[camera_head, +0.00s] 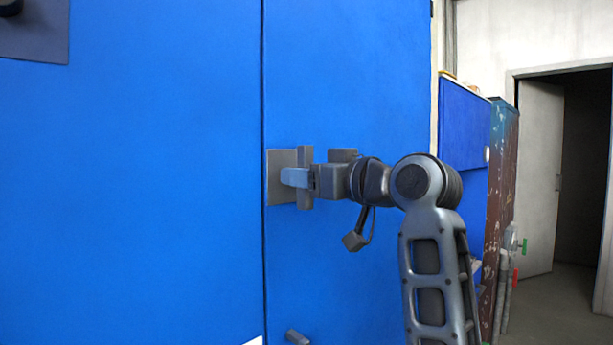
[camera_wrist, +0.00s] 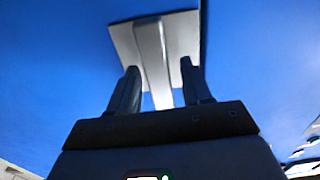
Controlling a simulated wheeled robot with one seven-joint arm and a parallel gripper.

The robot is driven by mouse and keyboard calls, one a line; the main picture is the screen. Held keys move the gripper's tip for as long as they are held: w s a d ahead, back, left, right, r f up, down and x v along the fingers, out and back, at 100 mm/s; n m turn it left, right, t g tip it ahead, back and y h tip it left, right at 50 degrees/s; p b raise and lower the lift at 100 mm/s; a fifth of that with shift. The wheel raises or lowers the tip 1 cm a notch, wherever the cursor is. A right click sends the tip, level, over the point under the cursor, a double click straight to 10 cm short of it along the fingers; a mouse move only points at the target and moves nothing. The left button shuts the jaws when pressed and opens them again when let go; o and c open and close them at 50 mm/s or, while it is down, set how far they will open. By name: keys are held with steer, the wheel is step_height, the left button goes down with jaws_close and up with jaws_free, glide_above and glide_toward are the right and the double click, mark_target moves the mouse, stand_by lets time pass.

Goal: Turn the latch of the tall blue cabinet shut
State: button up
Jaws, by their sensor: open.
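The latch's grey square plate (camera_head: 276,191) is on the door just right of that seam. In the wrist view the latch lever (camera_wrist: 152,55) is a pale grey bar on its plate (camera_wrist: 184,30), reaching from the plate toward my gripper. My gripper (camera_wrist: 160,88) is open, one finger on each side of the lever, with visible gaps. In the head view my gripper (camera_head: 296,178) is in front of the plate and partly hides the latch.
A small grey handle (camera_head: 297,337) sticks out below, and a dark fitting (camera_head: 33,35) is at top left. Right of the cabinet are a rusty panel (camera_head: 503,180) and an open doorway (camera_head: 585,180).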

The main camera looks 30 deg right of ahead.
steer(key=b+v, duration=0.1)
steer(key=v, duration=0.6)
steer(key=shift+s, duration=0.35)
steer(key=shift+d, duration=0.1)
step_height(320, 180, down, 18)
steer(key=s+m+h, duration=0.3)
steer(key=m, duration=0.1)
steer(key=s+a+f+m+g+h, duration=0.1)
steer(key=s+f, duration=0.3)
steer(key=f, duration=0.3)
steer(key=s+a+f+h, duration=0.1)
steer(key=s+f, duration=0.4)
steer(key=f, duration=0.2)
steer(key=s+a+f+h, duration=0.1)
steer(key=s+f, duration=0.3)
steer(key=s, duration=0.4)
steer(key=s+a+f, duration=0.1)
steer(key=s+f, duration=0.3)
steer(key=s, duration=0.5)
steer(key=s+a+r+n+g, duration=0.1)
steer(key=s+r, duration=0.1)
steer(key=s, duration=1.2)
steer(key=shift+s+a, duration=0.3)
